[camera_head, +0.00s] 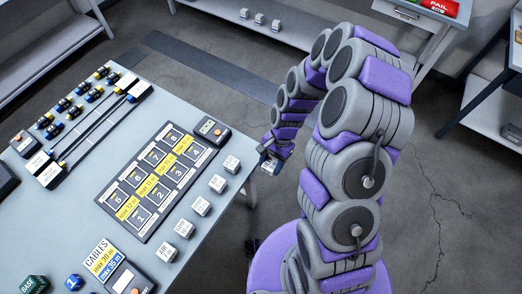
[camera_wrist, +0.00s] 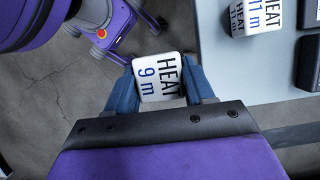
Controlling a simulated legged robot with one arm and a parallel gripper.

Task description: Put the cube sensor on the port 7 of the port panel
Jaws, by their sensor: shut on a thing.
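My gripper (camera_head: 271,160) is off the right edge of the table, over the floor. In the wrist view my gripper (camera_wrist: 160,88) is shut on a white cube sensor labelled "HEAT 9 m" (camera_wrist: 158,72). In the head view the held cube (camera_head: 269,167) is small and partly hidden by the fingers. The dark port panel (camera_head: 106,203) lies flat on the table with numbered ports 1 to 8 in two rows. Port 7 (camera_head: 155,157) is in the upper row, beside port 8, and looks empty.
Several white cubes stand in a row along the table's right side, including one labelled "HEAT 11 m" (camera_wrist: 257,15). A timer-like device (camera_head: 210,129) sits beyond the panel. A cable rack (camera_head: 100,125) and another device (camera_head: 126,278) are also on the table (camera_head: 190,100).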

